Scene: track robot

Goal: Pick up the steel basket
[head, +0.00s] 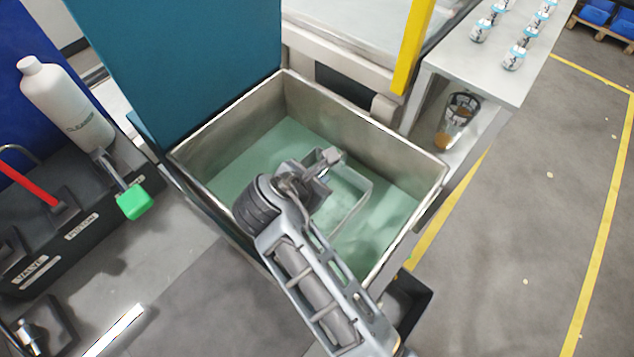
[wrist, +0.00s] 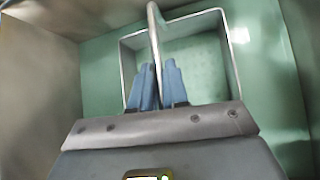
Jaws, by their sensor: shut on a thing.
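The steel basket (head: 371,188) is in the grey metal tank (head: 415,150), over its pale green bottom. Its rectangular rim shows in the wrist view (wrist: 231,62), with green visible inside it. Its thin arched handle (wrist: 152,22) runs between my two blue fingers. My gripper (wrist: 158,72) is shut on this handle. In the head view my gripper (head: 322,168) reaches down into the tank, and my wrist hides the near left part of the basket. I cannot tell whether the basket touches the tank bottom.
The tank walls stand close around my arm. A blue-green panel (head: 180,60) and a yellow post (head: 412,45) rise behind. A steel table (head: 480,70) with several small jars is at right. A white bottle (head: 65,105) and dark tool holder stand left.

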